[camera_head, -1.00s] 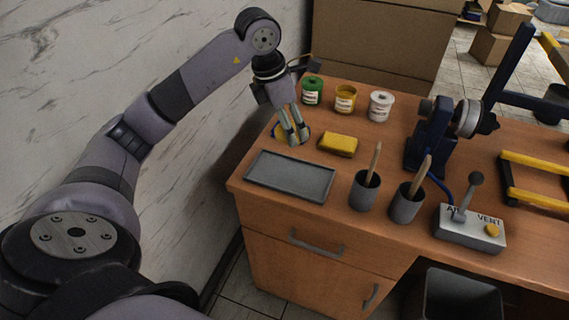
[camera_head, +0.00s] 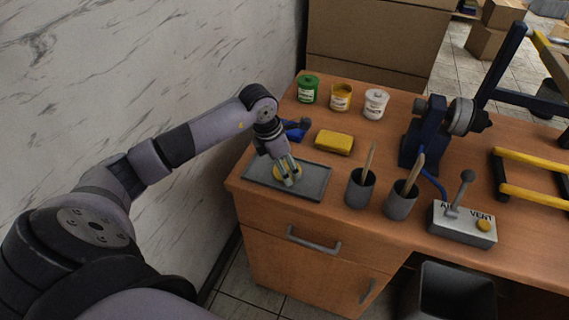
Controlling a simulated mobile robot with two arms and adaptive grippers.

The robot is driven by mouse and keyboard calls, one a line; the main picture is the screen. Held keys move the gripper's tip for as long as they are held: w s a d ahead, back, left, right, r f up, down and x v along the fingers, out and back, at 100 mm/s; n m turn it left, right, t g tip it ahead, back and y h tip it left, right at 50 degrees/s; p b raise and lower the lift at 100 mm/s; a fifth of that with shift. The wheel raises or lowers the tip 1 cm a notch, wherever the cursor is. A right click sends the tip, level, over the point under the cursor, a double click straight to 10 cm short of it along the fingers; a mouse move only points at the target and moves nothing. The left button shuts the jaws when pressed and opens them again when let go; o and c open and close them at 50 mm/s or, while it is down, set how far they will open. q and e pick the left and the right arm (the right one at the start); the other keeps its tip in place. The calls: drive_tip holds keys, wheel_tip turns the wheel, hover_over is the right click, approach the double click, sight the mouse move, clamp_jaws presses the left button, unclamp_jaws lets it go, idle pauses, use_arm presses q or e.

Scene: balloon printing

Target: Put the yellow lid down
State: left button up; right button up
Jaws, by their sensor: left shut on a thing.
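My left gripper (camera_head: 287,178) is shut on the yellow lid (camera_head: 279,172). The lid is small and round, and the fingers cover part of it. It is over the left-middle part of the grey tray (camera_head: 313,191), low down; I cannot tell whether it touches the tray. The yellow paint can (camera_head: 341,98) stands at the back of the desk between a green can (camera_head: 308,90) and a white can (camera_head: 376,104). My right gripper is not in view.
A yellow sponge (camera_head: 334,142) lies behind the tray, with a blue object (camera_head: 297,130) left of it. Two dark cups (camera_head: 360,190) (camera_head: 400,203) with wooden handles stand right of the tray. A control box (camera_head: 462,224) and a blue machine (camera_head: 425,135) are further right.

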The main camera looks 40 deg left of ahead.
use_arm(q)
drive_tip(key=shift+f, duration=0.1)
drive_tip(key=shift+o, duration=1.4)
drive_tip(key=shift+f, duration=0.1)
drive_tip(key=o, duration=0.5)
drive_tip(key=shift+c, duration=0.2)
drive_tip(key=shift+r, duration=0.5)
drive_tip(key=b+v, duration=0.1)
drive_tip(key=v, duration=1)
drive_tip(key=shift+r, duration=0.2)
